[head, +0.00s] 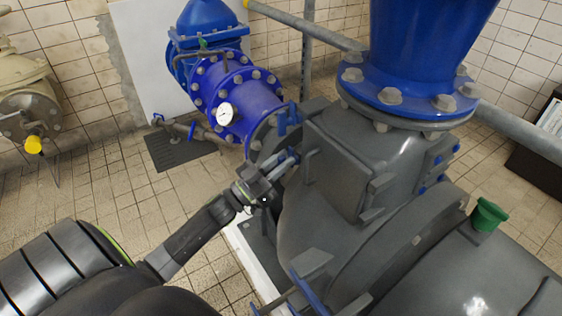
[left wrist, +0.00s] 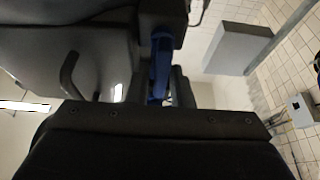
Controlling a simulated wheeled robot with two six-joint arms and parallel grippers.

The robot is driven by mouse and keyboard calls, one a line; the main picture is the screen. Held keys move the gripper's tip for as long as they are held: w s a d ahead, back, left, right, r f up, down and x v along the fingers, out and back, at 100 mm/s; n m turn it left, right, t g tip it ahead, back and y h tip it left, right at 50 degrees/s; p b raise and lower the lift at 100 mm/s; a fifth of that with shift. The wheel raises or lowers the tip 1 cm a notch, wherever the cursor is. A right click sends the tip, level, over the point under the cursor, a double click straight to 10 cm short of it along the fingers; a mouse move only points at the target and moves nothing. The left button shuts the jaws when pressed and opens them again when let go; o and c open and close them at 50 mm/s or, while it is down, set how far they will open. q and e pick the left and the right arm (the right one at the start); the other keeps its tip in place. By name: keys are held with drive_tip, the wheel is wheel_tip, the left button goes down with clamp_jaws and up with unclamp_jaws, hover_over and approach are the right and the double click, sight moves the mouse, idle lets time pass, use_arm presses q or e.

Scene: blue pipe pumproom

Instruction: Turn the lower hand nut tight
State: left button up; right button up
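The grey pump housing (head: 330,160) has a square cover plate on its side. My left gripper (head: 288,161) reaches to the left edge of this plate, at a small blue part that looks like the lower hand nut. In the left wrist view the blue hand nut (left wrist: 160,66) shows upright in the middle, in front of the gripper's dark palm (left wrist: 160,122). Dark finger parts lie close around it and hide some of it. I cannot tell whether they press on it. Another blue handle (head: 282,122) shows higher, near the flange. My right gripper is not in view.
A blue pipe (head: 240,92) with a gauge (head: 225,114) runs behind the gripper. A curved dark handle (left wrist: 70,75) is close by in the wrist view. A green funnel (head: 487,214) stands on the housing at right. Tiled floor (head: 120,205) is free at left.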

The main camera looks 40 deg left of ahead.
use_arm(q)
clamp_jaws()
drive_tip(key=shift+m+h, duration=0.4)
drive_tip(key=shift+m, duration=0.1)
drive_tip(key=m+g+h+p, duration=0.1)
drive_tip(key=m+g, duration=0.1)
drive_tip(key=m, duration=0.4)
drive_tip(key=d+f+m+g+h, duration=0.1)
drive_tip(key=m+g, duration=0.2)
drive_tip(key=m, duration=0.4)
drive_tip(key=m+g+h+p, duration=0.1)
drive_tip(key=m+g+h, duration=0.1)
drive_tip(key=m, duration=0.4)
drive_tip(key=shift+s+d+f+m+g+p, duration=0.2)
drive_tip(key=shift+s+m+g+p, duration=0.1)
drive_tip(key=shift+s+m+p, duration=0.1)
drive_tip(key=shift+f+m, duration=0.1)
drive_tip(key=shift+m, duration=0.4)
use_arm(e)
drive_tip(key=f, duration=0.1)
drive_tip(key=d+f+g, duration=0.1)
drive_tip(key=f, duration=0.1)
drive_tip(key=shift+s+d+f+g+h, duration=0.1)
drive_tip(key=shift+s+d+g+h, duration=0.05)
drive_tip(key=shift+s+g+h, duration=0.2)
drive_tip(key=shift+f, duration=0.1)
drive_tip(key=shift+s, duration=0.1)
